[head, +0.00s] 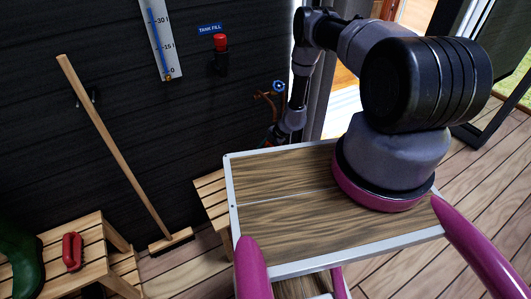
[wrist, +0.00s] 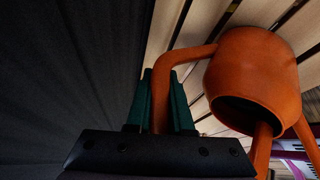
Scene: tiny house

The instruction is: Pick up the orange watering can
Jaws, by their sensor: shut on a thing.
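The orange watering can (wrist: 255,68) fills the right of the wrist view, with its dark round opening facing the camera. Its curved orange handle (wrist: 162,90) passes between the two green fingers of my gripper (wrist: 166,95). The fingers are shut on the handle. Pale wooden slats show behind the can; I cannot tell whether it touches them.
A slatted wooden bench (head: 208,192) stands by the dark wall. A broom (head: 115,147) leans on that wall. A blue-handled valve (head: 278,88) and a red-topped fitting (head: 220,45) are mounted there. Another slatted bench (head: 95,245) with a red object (head: 72,252) stands at the left.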

